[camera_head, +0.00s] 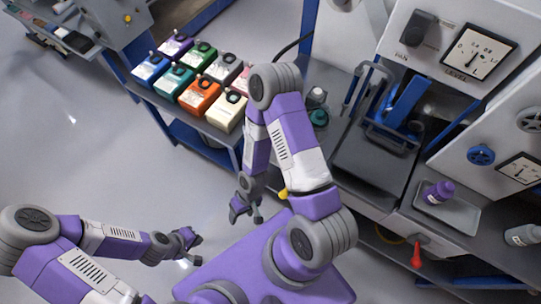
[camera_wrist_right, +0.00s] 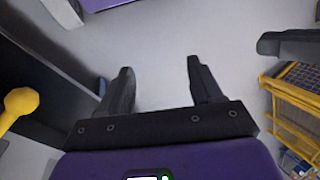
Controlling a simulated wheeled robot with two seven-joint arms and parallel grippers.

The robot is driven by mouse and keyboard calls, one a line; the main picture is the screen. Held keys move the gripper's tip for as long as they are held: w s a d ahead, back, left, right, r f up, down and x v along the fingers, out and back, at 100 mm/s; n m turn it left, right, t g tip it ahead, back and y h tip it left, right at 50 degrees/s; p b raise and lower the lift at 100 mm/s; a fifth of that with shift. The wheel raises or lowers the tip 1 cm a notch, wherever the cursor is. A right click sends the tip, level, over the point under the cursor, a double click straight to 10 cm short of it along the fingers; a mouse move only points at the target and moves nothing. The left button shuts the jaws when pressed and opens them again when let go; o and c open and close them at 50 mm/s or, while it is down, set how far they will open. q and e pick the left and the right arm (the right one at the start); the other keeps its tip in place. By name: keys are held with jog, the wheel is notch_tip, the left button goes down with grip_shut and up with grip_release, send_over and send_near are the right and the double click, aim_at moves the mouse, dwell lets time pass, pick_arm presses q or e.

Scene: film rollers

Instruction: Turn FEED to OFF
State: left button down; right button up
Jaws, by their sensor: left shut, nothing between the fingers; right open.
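No control with a readable FEED label shows in either view. A yellow ball-ended handle (camera_wrist_right: 18,105) stands at the left of the right wrist view, and a small yellow piece (camera_head: 283,194) shows beside my right arm in the head view. A red-ended lever (camera_head: 417,255) hangs below the right-hand machine's front edge. My right gripper (camera_head: 247,213) is open and empty; its two fingers (camera_wrist_right: 160,82) are spread over bare floor, with the yellow handle off to their left. My left gripper (camera_head: 190,246) is shut and empty over the floor at lower left.
A machine with a dark switch marked PAN (camera_head: 412,40), a LEVEL gauge (camera_head: 475,52) and a blue knob (camera_head: 480,155) stands at right. A purple bottle (camera_head: 438,192) sits on its tray. Several coloured boxes (camera_head: 198,95) cover a bench. A yellow crate (camera_wrist_right: 295,105) is at right.

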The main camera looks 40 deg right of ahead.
jog(key=s+d+f+n+g+h+b, duration=0.2)
jog(key=s+f+n+g+h+b, duration=0.25)
jog(key=f+n, duration=0.35)
jog(key=w+d+n+h+b, duration=0.2)
jog(key=d+n+h, duration=0.5)
jog(key=w+d+r+n+t+h+b, duration=0.1)
jog(key=w+r+n+t+h+b, duration=0.15)
jog(key=w+n+t+h, duration=0.45)
jog(key=w+d+r+n+t+h+b, duration=0.1)
jog(key=w+r+n+t+h, duration=0.15)
jog(key=w+t, duration=0.55)
jog(key=w+d+g, duration=0.2)
jog(key=w+d, duration=0.2)
jog(key=d, duration=0.2)
jog(key=shift+w+d+r+g+b, duration=0.15)
jog(key=shift+w+d+g+b, duration=0.1)
jog(key=shift+g+b, duration=0.15)
jog(key=shift+c, duration=0.2)
